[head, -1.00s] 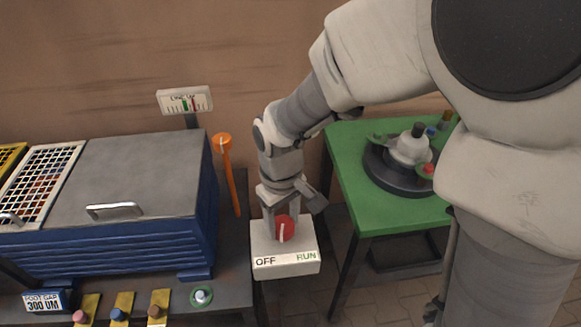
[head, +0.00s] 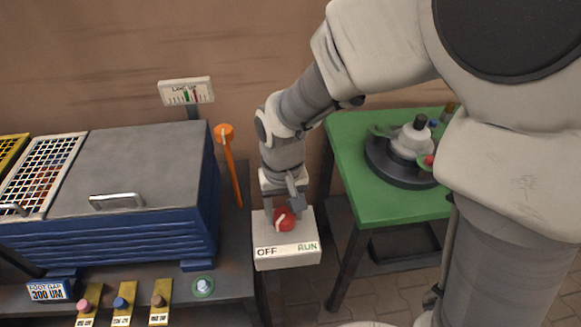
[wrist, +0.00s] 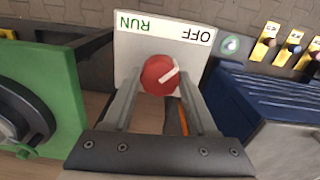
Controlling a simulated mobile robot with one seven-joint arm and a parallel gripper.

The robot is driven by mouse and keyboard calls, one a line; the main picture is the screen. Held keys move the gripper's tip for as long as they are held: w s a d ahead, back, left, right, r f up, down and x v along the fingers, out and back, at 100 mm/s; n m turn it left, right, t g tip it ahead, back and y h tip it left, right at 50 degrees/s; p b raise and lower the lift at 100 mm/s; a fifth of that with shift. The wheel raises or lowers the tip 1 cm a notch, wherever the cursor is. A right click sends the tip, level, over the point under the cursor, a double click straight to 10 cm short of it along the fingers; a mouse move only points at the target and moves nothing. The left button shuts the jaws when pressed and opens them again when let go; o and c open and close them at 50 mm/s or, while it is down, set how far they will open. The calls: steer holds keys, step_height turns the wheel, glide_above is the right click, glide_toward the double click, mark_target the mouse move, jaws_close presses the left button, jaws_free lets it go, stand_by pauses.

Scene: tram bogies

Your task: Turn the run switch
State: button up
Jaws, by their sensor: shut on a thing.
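The run switch is a red round knob (head: 284,220) with a white pointer line, on a pale box (head: 287,262) marked OFF at the left and RUN at the right. My gripper (head: 283,208) reaches down from above and is shut on the knob. In the wrist view, where the labels are upside down, the fingers lie on either side of the red knob (wrist: 158,76). There the white line slants up to the right, toward the OFF label (wrist: 197,34). My gripper partly hides the knob's back in the head view.
A blue ribbed case (head: 110,235) with a grey lid stands left of the switch box, with an orange upright lever (head: 230,165) behind. A green table (head: 365,205) with a dark round fixture (head: 400,165) stands at the right. Colored buttons (head: 122,303) line the front left.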

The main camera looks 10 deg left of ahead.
mark_target(284, 215)
steer(key=o, duration=1.4)
steer(key=shift+c, duration=0.2)
steer(key=shift+r, duration=0.1)
step_height(284, 215, up, 17)
steer(key=p, duration=0.3)
steer(key=shift+r, duration=0.2)
